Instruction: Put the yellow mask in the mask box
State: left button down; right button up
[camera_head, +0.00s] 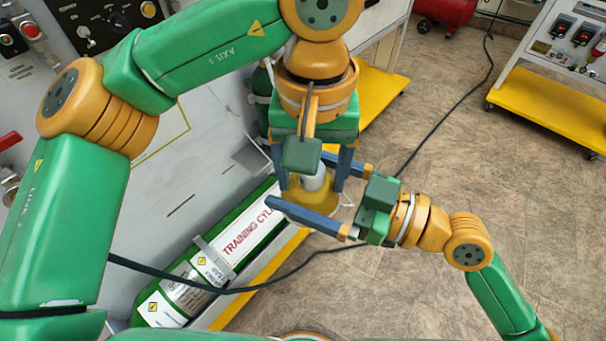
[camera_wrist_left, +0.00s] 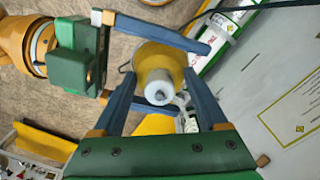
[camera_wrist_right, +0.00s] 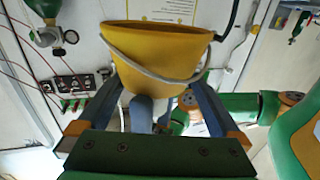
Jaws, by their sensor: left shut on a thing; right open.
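The yellow mask (camera_head: 322,218) hangs below my left gripper (camera_head: 312,184). In the left wrist view, the mask (camera_wrist_left: 153,57) has its white fitting (camera_wrist_left: 159,88) between the left fingers, and the left gripper is shut on it. My right gripper (camera_head: 296,180) comes in from the right with its fingers open, one on each side of the mask. In the right wrist view, the yellow cup (camera_wrist_right: 165,48) with its pale strap (camera_wrist_right: 150,72) is in front of the right fingers, and a blue left finger (camera_wrist_right: 141,113) shows between them. I cannot make out the mask box.
A panel cabinet (camera_head: 215,130) stands along the left, with a green and white training cylinder (camera_head: 250,235) low beside it. A dark hose (camera_head: 300,262) runs across below the grippers. Another wheeled trolley (camera_head: 550,105) is at upper right. The floor (camera_head: 500,180) at right is clear.

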jog(key=c, duration=1.3)
pick_arm(q)
jog(key=shift+w, duration=0.1)
pick_arm(e)
jog(key=shift+s, duration=0.15)
jog(key=shift+c, duration=1)
jog(key=shift+c, duration=0.2)
